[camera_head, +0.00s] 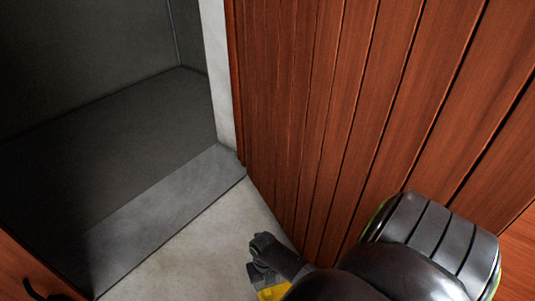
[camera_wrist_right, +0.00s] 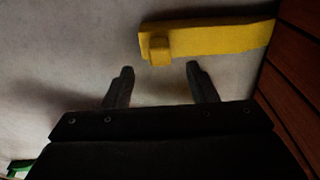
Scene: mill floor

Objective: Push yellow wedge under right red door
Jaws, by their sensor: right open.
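The yellow wedge (camera_wrist_right: 215,39) lies on the pale floor in the right wrist view, just ahead of my right gripper (camera_wrist_right: 160,80). Its thick end with a knob is at the left, and its other end reaches toward the red door (camera_wrist_right: 292,70) at the right. I cannot tell whether it touches the door. My right gripper is open, with nothing between its fingers. In the head view a yellow part of the wedge (camera_head: 272,292) shows below the right gripper (camera_head: 262,258), beside the right red door (camera_head: 340,110). My left gripper is not in view.
A doorway with a grey sill (camera_head: 165,215) opens at the left onto a dark floor (camera_head: 110,120). A white frame post (camera_head: 217,70) stands beside the door. Another red panel with a black handle (camera_head: 40,292) is at lower left. Pale floor between is clear.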

